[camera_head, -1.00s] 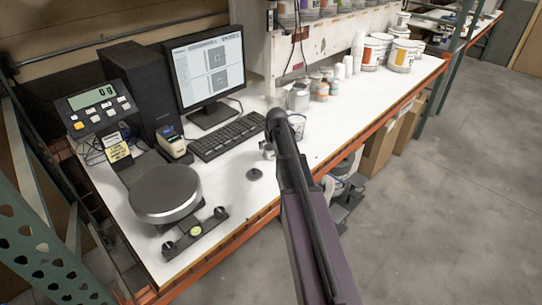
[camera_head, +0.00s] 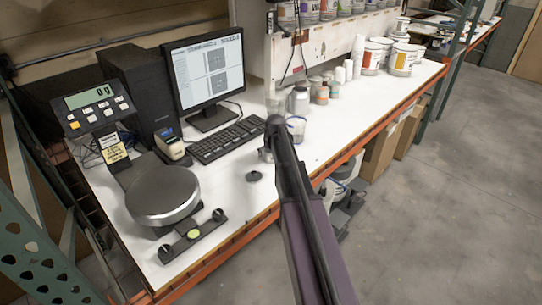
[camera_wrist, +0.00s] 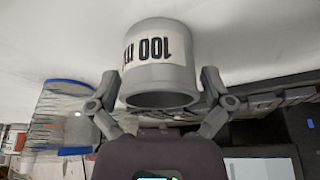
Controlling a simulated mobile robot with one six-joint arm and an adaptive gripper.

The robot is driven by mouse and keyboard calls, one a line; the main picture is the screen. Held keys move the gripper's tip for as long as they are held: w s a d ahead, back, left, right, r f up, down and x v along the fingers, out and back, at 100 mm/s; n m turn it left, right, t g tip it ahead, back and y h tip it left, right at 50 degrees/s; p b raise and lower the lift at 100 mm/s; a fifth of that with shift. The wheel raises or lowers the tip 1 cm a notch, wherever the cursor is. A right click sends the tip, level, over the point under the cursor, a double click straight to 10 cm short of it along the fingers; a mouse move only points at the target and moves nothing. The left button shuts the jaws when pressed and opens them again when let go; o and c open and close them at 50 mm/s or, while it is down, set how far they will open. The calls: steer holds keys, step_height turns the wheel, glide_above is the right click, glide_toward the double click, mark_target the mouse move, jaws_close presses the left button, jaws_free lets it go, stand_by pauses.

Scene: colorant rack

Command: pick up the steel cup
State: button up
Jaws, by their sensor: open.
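The steel cup (camera_wrist: 160,75) is a grey metal cup with a white label reading "100" and partly cut-off letters. In the wrist view it appears upside down, its open rim towards the lower edge of the picture. My gripper (camera_wrist: 158,88) is open, with one finger on each side of the cup; small gaps show beside the cup's wall. In the head view my dark arm hides most of the area around the gripper. A small grey shape shows just left of the arm, but I cannot tell whether it is cup or gripper.
A clear beaker with a blue rim (camera_head: 296,124) stands close by; it also shows in the wrist view (camera_wrist: 62,115). The keyboard (camera_head: 228,138) is on the other side. A round scale (camera_head: 163,188), a small black disc (camera_head: 254,176) and several bottles share the white bench.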

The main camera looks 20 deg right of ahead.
steer(key=shift+c, duration=0.2)
steer(key=c, duration=1)
steer(key=shift+c, duration=0.2)
steer(key=shift+r, duration=0.15)
step_height(320, 180, up, 4)
steer(key=p, duration=0.4)
steer(key=s+a, duration=0.1)
steer(key=s, duration=0.4)
steer(key=s+a, duration=0.2)
steer(key=s, duration=0.3)
steer(key=s+a+p, duration=0.1)
steer(key=s, duration=0.4)
steer(key=shift+s+a+r, duration=0.2)
steer(key=shift+a+r, duration=0.05)
steer(key=shift+r, duration=0.1)
